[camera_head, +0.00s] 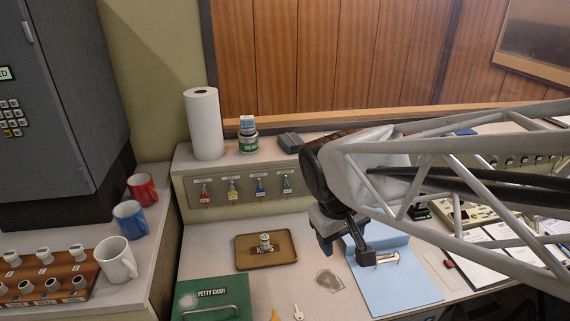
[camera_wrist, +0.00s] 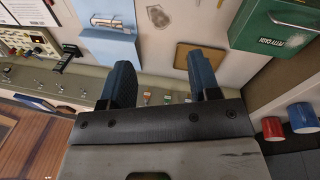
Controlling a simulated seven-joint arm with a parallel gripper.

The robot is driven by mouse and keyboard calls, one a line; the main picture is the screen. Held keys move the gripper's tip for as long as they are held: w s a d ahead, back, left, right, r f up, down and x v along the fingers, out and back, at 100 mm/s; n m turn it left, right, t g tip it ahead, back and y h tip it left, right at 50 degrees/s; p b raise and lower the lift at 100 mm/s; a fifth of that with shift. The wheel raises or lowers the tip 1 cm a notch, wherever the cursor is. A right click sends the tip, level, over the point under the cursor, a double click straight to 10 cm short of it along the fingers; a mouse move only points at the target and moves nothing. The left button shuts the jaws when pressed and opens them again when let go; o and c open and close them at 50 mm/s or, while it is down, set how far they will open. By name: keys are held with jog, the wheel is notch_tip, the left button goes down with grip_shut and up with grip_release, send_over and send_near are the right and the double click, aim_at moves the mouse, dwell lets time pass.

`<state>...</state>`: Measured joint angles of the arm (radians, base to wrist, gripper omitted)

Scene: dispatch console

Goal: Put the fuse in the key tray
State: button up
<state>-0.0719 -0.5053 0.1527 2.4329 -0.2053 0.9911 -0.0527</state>
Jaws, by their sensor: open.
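The brown key tray (camera_head: 243,261) lies on the desk at centre, with a small pale, upright cylindrical item (camera_head: 265,241) and dark lettering in its middle. In the wrist view the tray (camera_wrist: 181,57) is partly hidden behind a finger. A silvery cylinder with capped ends (camera_head: 388,257), which looks like the fuse, lies on a blue folder (camera_head: 405,290); the wrist view shows this cylinder (camera_wrist: 108,22) too. I cannot be sure it is not a clip. My gripper (camera_head: 345,247) is open and empty, apart from the cylinder, over the folder's left side. Its spread fingers (camera_wrist: 160,85) show in the wrist view.
A green petty cash box (camera_head: 210,296) and loose keys (camera_head: 297,312) lie in front of the tray. Behind, tagged keys hang on a panel (camera_head: 245,190) below a shelf with a paper roll (camera_head: 203,125). Mugs (camera_head: 115,260) stand left. Desk between tray and folder is mostly clear.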

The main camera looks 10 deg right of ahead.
jog(key=s+m, duration=0.1)
jog(key=s+r+m+t+y, duration=0.1)
jog(key=s, duration=0.1)
jog(key=s+r+y, duration=0.1)
jog(key=s, duration=0.1)
jog(key=shift+s+m+t, duration=0.2)
jog(key=shift+m+t, duration=0.1)
jog(key=shift+m, duration=0.1)
dwell(1.0)
